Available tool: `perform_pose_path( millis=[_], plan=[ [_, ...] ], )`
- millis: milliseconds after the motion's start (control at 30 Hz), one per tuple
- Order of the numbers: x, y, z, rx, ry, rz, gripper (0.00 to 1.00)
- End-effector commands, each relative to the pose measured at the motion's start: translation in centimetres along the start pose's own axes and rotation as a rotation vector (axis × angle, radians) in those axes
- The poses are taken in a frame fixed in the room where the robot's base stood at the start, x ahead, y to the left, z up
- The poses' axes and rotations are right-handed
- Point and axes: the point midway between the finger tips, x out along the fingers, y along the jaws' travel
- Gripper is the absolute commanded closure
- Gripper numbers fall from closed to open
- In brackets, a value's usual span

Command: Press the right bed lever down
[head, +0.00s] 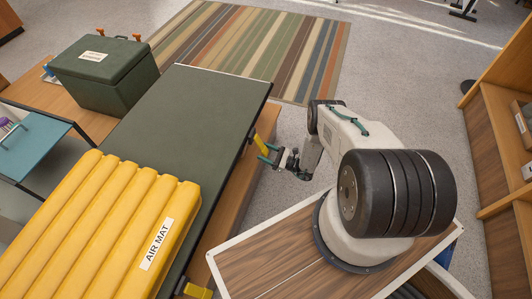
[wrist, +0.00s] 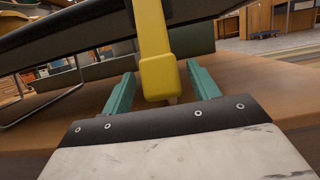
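The bed (head: 190,125) has a dark green top and a black side rail. A yellow lever (head: 260,143) sits on its long right side, towards the far end. A second yellow lever (head: 197,291) is at the near end, bottom of the head view. My gripper (head: 268,153) is at the far lever. In the wrist view the lever (wrist: 157,70) hangs from the dark rail between my two teal fingers (wrist: 160,85). The fingers are spread, with a visible gap to the lever on the left. Whether either finger touches it I cannot tell.
A yellow air mat (head: 110,220) lies on the bed's near end. A dark green box (head: 105,75) stands on a wooden table beyond. A wooden ledge (head: 232,200) runs below the bed edge. Wooden shelves (head: 505,110) stand at right.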

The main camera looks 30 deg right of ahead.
Motion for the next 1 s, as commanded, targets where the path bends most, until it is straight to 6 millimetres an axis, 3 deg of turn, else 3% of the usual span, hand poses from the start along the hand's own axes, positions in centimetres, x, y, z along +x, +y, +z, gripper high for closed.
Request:
perform_pose_path(
  millis=[267,700,1000],
  plan=[
    [-1.0,-0.1,0.0,0.000,0.000,-0.003,0.40],
    [-9.7,-0.1,2.4,0.000,0.000,-0.005,0.40],
    [-12.7,0.0,3.3,0.000,0.000,-0.001,0.40]
  ],
)
